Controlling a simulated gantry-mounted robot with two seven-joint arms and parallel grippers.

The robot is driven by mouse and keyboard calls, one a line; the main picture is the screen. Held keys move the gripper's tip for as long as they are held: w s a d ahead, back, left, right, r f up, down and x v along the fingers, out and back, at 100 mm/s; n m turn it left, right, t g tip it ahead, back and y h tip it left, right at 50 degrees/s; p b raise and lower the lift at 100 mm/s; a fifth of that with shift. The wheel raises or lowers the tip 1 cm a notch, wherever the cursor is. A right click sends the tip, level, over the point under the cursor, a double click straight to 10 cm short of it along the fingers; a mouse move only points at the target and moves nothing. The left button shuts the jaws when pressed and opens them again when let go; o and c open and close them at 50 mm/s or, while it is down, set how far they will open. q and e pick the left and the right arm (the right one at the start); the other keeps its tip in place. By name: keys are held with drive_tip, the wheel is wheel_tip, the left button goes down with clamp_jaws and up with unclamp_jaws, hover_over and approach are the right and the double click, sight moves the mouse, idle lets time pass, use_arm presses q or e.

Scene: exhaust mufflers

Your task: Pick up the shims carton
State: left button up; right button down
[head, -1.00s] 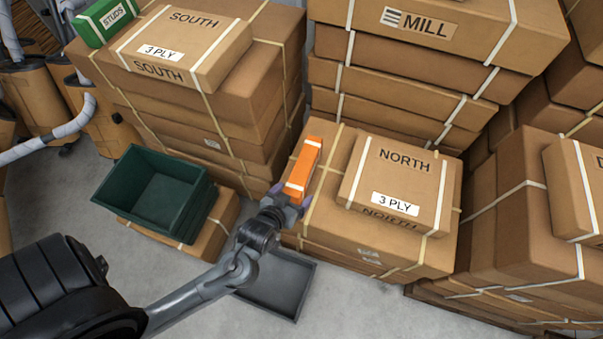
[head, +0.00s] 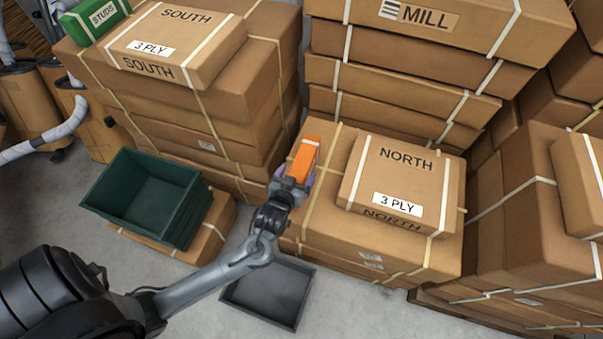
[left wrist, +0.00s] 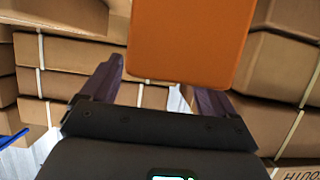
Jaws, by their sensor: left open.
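An orange carton (head: 304,155) with a white band lies on a large brown box, left of the NORTH box. I take it for the shims carton, though no lettering on it is readable. My left gripper (head: 294,174) is at its near end and hides that end. In the left wrist view the orange carton (left wrist: 190,40) fills the top middle, in front of the open left gripper (left wrist: 160,85). One dark purple finger shows toward each side of the carton. Contact between fingers and carton cannot be told. My right gripper is not in view.
The NORTH box (head: 400,180) stands close to the right of the carton. A tall stack of boxes (head: 250,110) rises on the left, with a green STUDS carton (head: 98,18) on top. A green bin (head: 150,190) and a grey tray (head: 262,300) lie lower down.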

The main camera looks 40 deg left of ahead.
sight(300, 168)
use_arm(q)
drive_tip(key=b+x, duration=0.1)
drive_tip(key=x, duration=0.2)
drive_tip(key=shift+w+a+f, duration=0.1)
drive_tip(key=shift+w+a, duration=0.1)
drive_tip(key=shift+a, duration=0.05)
drive_tip(key=shift+c, duration=0.3)
clamp_jaws()
